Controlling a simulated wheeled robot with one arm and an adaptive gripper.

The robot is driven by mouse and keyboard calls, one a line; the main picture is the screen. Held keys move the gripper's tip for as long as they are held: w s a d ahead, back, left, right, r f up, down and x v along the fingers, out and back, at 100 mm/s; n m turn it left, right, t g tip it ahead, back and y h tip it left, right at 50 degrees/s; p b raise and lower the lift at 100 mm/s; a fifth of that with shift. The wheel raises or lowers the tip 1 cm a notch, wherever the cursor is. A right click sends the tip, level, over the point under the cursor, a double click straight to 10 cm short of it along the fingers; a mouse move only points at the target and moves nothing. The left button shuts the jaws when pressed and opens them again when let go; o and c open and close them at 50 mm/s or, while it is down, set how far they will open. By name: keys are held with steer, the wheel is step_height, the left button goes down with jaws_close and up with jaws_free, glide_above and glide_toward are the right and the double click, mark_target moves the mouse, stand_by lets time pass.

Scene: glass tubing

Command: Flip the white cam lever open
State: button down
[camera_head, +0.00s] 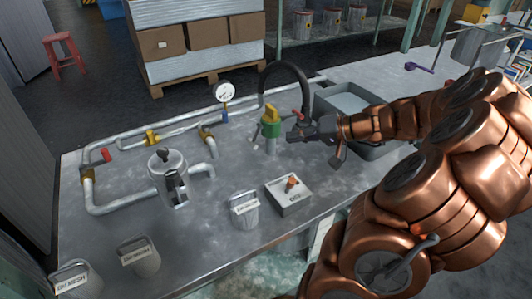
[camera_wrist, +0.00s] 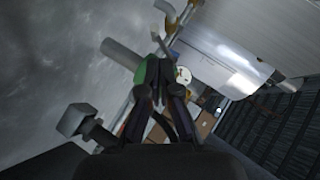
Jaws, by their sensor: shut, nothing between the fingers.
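A coupling with a green body (camera_head: 271,130) and a yellow top stands upright on the grey bench. A pale lever-like piece (camera_head: 257,131) hangs at its left side, and a small red piece (camera_head: 300,117) shows at its right. I cannot tell for sure which piece is the white cam lever. My gripper (camera_head: 292,134) is shut and empty, with its fingertips close to the right side of the coupling. In the wrist view the shut fingertips (camera_wrist: 158,76) overlap the green body (camera_wrist: 147,73); whether they touch it is unclear.
A black hose (camera_head: 287,68) arches behind the coupling. A grey sink (camera_head: 350,102) lies behind my forearm. A switch box (camera_head: 289,195), a grey labelled container (camera_head: 244,210), a gauge (camera_head: 224,92) and pipework (camera_head: 120,206) occupy the bench. Bare bench lies in front of the coupling.

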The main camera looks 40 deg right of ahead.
mark_target(256, 135)
steer(key=shift+d+f, duration=0.2)
steer(key=shift+d, duration=0.4)
steer(key=b+x, duration=0.1)
steer(key=x, duration=0.9)
steer(key=shift+b, duration=0.35)
